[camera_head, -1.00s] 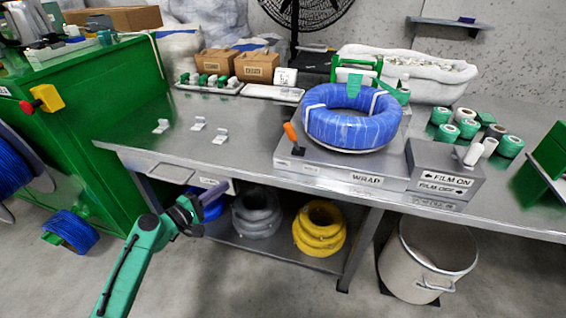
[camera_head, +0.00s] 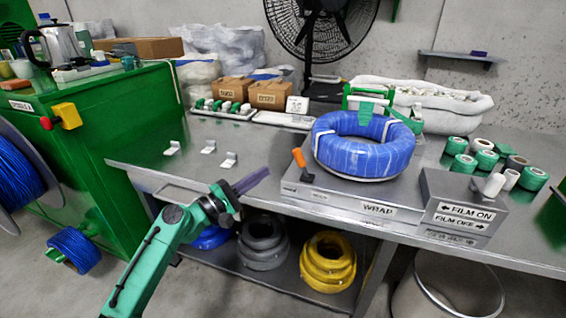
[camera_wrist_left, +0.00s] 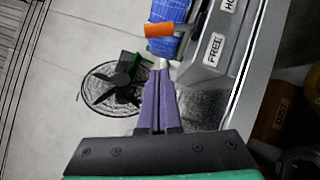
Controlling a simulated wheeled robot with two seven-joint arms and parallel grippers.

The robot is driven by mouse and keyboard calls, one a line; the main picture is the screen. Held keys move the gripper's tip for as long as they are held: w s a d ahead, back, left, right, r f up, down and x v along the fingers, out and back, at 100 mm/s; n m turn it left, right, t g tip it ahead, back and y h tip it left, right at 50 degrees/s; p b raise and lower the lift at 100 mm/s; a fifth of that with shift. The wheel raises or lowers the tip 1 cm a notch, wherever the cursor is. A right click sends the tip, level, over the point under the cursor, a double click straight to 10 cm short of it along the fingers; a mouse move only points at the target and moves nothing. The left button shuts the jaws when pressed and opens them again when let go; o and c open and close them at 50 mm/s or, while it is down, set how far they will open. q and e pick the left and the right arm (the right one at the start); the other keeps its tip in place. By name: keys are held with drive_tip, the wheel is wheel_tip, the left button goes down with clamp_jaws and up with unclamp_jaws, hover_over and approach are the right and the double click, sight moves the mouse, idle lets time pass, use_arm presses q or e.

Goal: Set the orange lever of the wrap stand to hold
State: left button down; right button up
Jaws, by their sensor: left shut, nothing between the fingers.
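The wrap stand (camera_head: 335,200) is a grey metal box on the bench, with a blue wrapped coil (camera_head: 362,150) on top. Its orange lever (camera_head: 298,157) stands at the stand's left end, handle up and tilted slightly left. In the left wrist view the orange handle (camera_wrist_left: 159,30) shows just beyond my fingertips, nearer the FREE label (camera_wrist_left: 215,48) than the partly cut-off "HO" label (camera_wrist_left: 230,5). My left gripper (camera_head: 266,172) has its purple fingers together and empty, left of the lever and apart from it in the head view. My right gripper is out of view.
A FILM ON/FILM OFF box (camera_head: 462,205) stands right of the stand. Several green and white rolls (camera_head: 485,160) lie behind it. Small white brackets (camera_head: 229,160) stand on the bench left of the lever. Grey and yellow coils (camera_head: 328,262) sit on the shelf below.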

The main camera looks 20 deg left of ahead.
sight(302, 162)
use_arm(q)
drive_tip(key=x, duration=0.4)
drive_tip(key=shift+s+d+r+p, duration=0.1)
drive_tip(key=shift+s+r+p, duration=0.1)
drive_tip(key=shift+p, duration=0.2)
drive_tip(key=d, duration=0.1)
drive_tip(key=d+r+p, duration=0.1)
drive_tip(key=d, duration=0.1)
drive_tip(key=shift+w, duration=0.15)
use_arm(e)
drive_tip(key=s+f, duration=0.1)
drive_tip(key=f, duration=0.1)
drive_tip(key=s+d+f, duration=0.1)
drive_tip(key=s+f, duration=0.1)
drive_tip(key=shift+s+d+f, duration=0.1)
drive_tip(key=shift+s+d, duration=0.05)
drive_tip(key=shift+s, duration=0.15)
use_arm(q)
drive_tip(key=shift+p, duration=0.4)
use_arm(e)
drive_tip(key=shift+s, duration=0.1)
